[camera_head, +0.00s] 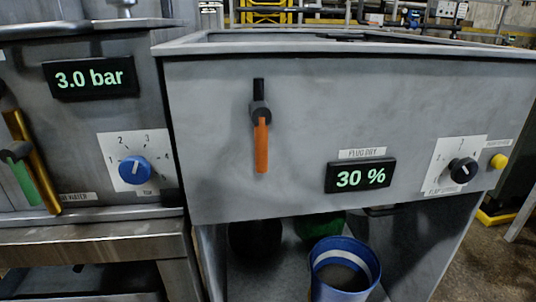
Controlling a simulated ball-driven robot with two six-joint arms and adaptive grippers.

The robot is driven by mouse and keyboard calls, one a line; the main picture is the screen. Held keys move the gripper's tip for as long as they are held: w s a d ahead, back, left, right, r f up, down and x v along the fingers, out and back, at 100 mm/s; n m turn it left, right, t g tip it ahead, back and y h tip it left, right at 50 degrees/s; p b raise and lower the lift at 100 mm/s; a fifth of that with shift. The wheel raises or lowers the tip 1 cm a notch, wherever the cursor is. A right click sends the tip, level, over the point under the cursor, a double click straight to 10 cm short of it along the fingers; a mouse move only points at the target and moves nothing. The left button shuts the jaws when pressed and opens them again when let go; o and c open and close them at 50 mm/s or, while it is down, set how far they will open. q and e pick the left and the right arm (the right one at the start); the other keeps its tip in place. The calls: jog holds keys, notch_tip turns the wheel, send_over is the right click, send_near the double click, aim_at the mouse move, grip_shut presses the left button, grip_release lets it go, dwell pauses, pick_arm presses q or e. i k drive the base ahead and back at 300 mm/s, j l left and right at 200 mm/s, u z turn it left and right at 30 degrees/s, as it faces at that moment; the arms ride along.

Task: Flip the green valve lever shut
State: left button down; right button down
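The green valve lever (25,183) is at the far left edge of the head view, on the front of the left machine. It hangs down and slightly to the right from a dark grey hub (15,152). A slanted brass-coloured bar or pipe (38,168) runs right beside it, and I cannot tell how they connect. The left part of the valve is close to the picture's edge.
A blue knob (135,169) and a "3.0 bar" display (90,78) are right of the lever. An orange lever (261,145), a "30 %" display (360,177), a black knob (463,171) and a yellow button (499,161) are on the right machine. A blue bucket (343,268) stands below.

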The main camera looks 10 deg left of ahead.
aim_at(12, 155)
jog(key=u, duration=1.75)
